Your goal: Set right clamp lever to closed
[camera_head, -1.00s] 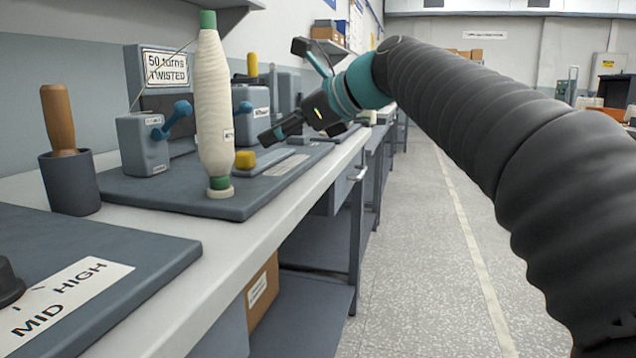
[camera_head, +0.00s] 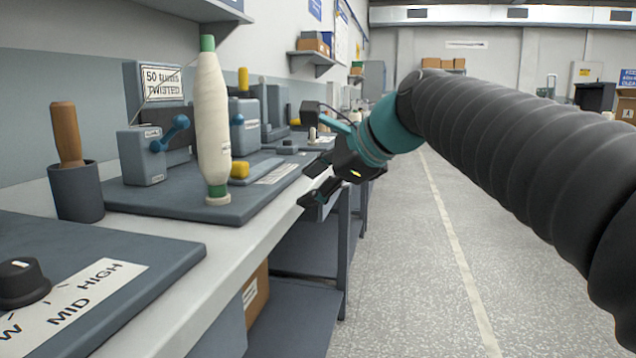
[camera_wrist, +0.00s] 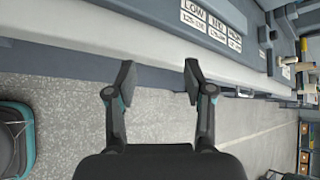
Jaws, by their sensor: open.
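Two grey clamp blocks stand on the dark board. The left block (camera_head: 143,158) has a blue lever (camera_head: 172,133) sticking up to the right. The right block (camera_head: 246,136) is behind the bobbin, with a blue lever knob (camera_head: 238,119) at its left side. Most of that lever is hidden, so I cannot tell its position. A tall white bobbin (camera_head: 212,120) with green ends stands in front. My gripper (camera_head: 309,184) is open and empty, off the bench's front edge and right of the blocks. The wrist view shows its fingers spread (camera_wrist: 158,82) over the bench edge and floor.
A yellow-ended bar (camera_head: 240,168) lies on the board (camera_head: 150,203). A cup (camera_head: 77,192) with a wooden handle stands at left. A dial panel (camera_head: 160,247) is nearer. The wrist view shows a LOW/MID/HIGH label (camera_wrist: 212,20). The aisle floor (camera_head: 410,270) is clear.

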